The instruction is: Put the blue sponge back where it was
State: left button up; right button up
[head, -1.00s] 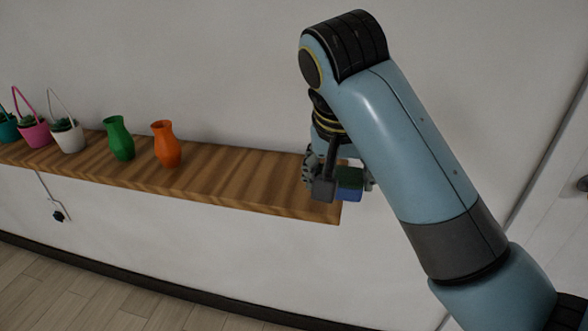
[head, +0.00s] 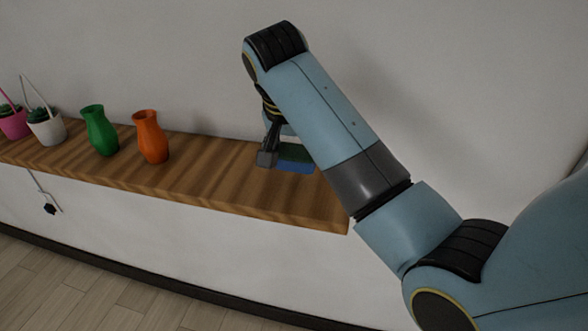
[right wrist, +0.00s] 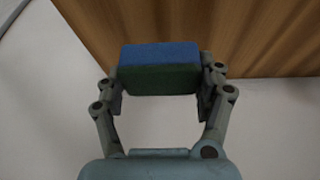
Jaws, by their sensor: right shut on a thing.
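The blue sponge (head: 297,167) has a blue layer and a dark green layer. My right gripper (head: 284,158) is shut on it, over the right part of the wooden shelf (head: 215,182) in the head view. My forearm partly hides the sponge there. In the right wrist view the sponge (right wrist: 160,55) sits between the two fingers (right wrist: 160,80), with the shelf's wood grain (right wrist: 250,35) beyond it. I cannot tell whether the sponge touches the shelf. My left gripper is not in view.
On the shelf stand an orange vase (head: 151,137), a green vase (head: 100,131), a white basket with a plant (head: 46,128) and a pink one (head: 14,123). The shelf between the orange vase and my right gripper is bare. A wall (head: 180,60) rises behind.

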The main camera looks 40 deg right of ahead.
aim_at(293, 168)
jog(key=shift+w+a+f, duration=0.1)
jog(key=shift+w+f, duration=0.1)
jog(key=shift+w, duration=0.05)
jog(key=shift+f, duration=0.4)
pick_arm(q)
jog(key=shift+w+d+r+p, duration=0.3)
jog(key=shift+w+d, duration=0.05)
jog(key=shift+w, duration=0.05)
pick_arm(e)
jog(key=shift+f, duration=1.6)
jog(key=shift+f, duration=0.1)
jog(key=o, duration=0.7)
jog(key=shift+o, duration=0.2)
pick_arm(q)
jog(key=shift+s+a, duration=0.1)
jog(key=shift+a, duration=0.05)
pick_arm(e)
jog(key=shift+a+r, duration=0.15)
jog(key=shift+r, duration=0.25)
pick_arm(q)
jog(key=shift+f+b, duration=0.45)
pick_arm(e)
jog(key=v, duration=1.1)
jog(key=shift+r, duration=0.2)
